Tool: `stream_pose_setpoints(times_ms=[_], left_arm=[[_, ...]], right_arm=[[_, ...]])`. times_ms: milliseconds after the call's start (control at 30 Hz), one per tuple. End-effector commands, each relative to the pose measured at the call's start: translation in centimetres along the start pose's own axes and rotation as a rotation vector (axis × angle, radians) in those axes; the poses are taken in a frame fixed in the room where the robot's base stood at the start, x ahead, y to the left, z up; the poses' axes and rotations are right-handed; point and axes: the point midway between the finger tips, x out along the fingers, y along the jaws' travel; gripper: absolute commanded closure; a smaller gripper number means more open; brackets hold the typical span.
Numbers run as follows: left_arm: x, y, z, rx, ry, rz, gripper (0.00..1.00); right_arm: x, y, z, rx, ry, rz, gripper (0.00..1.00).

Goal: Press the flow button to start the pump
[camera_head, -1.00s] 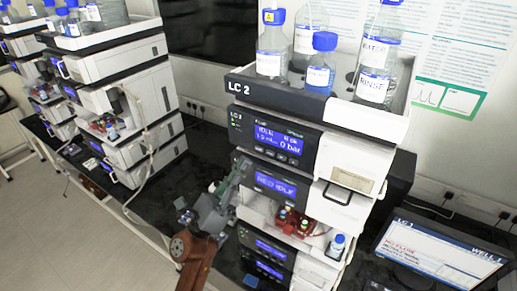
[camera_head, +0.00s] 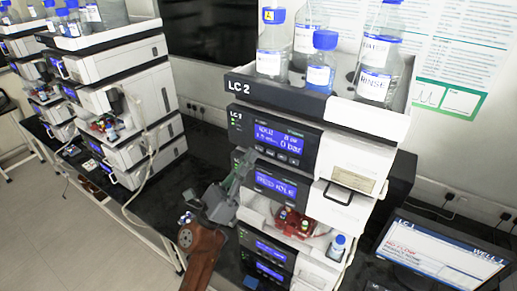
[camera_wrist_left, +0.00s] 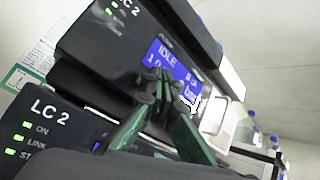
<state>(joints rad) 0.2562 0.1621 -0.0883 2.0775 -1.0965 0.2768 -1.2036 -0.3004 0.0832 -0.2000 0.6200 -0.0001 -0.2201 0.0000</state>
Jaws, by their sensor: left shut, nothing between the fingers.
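The LC 2 pump module (camera_head: 240,126) has a dark front and a blue display (camera_head: 278,137) reading 0 bar. A row of small dark buttons (camera_head: 277,153) lies under that display; I cannot read which one is flow. My left gripper (camera_head: 246,158) is shut and empty, its green-grey fingers pointing up at the lower left of the pump front. In the left wrist view the shut fingertips (camera_wrist_left: 157,88) overlap the lower edge of the pump display (camera_wrist_left: 170,58), which reads IDLE, and hide part of the front below it. Contact cannot be told. My right gripper is not in view.
Bottles (camera_head: 325,62) stand in the tray on top of the stack. A lower module (camera_head: 276,186) and an open bay with red parts (camera_head: 292,222) sit below the pump. A monitor (camera_head: 440,250) at right shows red NO FLOW text. Another stack (camera_head: 120,90) stands left.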

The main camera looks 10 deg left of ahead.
Motion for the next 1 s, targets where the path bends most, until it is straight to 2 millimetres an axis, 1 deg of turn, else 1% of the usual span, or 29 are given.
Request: stream_pose_setpoints(times_ms=[367, 767, 1000], left_arm=[[-0.01, 0.00, 0.00, 0.000, 0.000, 0.000, 1.00], [0.00, 0.00, -0.01, 0.000, 0.000, 0.000, 1.00], [0.36, 0.28, -0.36, 0.000, 0.000, -0.001, 1.00]], right_arm=[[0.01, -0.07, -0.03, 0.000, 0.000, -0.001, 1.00], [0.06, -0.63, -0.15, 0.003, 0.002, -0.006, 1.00], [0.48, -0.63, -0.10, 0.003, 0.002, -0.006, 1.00]])
